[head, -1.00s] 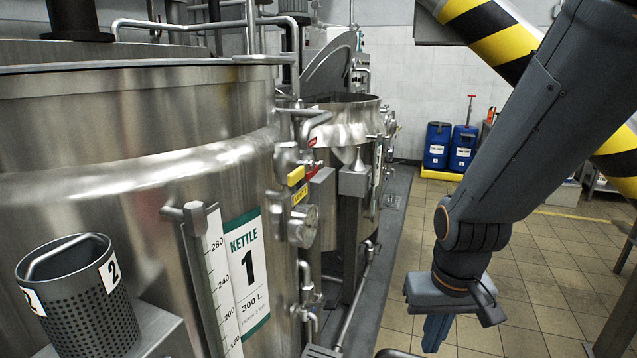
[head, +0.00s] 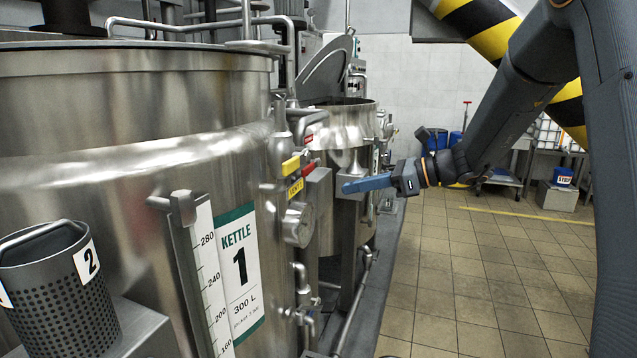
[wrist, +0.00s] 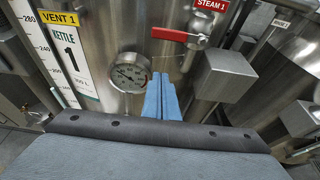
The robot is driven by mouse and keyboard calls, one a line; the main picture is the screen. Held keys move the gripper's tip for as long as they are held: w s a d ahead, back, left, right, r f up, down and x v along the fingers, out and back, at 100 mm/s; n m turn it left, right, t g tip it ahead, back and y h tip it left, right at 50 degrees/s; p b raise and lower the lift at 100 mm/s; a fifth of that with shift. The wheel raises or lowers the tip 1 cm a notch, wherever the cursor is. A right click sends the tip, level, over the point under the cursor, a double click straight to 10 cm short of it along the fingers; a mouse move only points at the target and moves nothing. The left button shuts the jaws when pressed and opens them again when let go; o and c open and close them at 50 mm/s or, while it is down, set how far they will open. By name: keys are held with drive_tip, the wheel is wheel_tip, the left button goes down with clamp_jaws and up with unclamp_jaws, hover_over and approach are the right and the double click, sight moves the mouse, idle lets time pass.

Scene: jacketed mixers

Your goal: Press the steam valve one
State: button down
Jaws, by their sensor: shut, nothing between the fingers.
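The steam valve one has a red lever handle (wrist: 170,34) on a metal valve body, under a red "STEAM 1" label (wrist: 211,4) in the wrist view. The handle lies roughly level and points left. In the head view the red handle (head: 310,168) shows small on the side of kettle 1. My gripper (head: 346,187) is shut and empty, its blue fingers pointing left towards the kettle, to the right of and slightly below the handle. In the wrist view the fingertips (wrist: 160,77) appear below the handle, apart from it in the picture.
A yellow vent handle (head: 291,165) sits left of the red one, with a yellow "VENT 1" label (wrist: 59,20). A round gauge (wrist: 130,73) is left of my fingertips. A grey box (wrist: 217,74) juts out at right. The tiled floor (head: 450,270) is clear.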

sight(311, 167)
idle(0.3)
drive_tip(key=w+a+p, duration=0.3)
drive_tip(key=a+p, duration=0.2)
drive_tip(key=a, duration=0.4)
drive_tip(key=shift+w+r, duration=0.15)
drive_tip(key=shift+r, duration=0.25)
drive_tip(key=shift+r, duration=0.1)
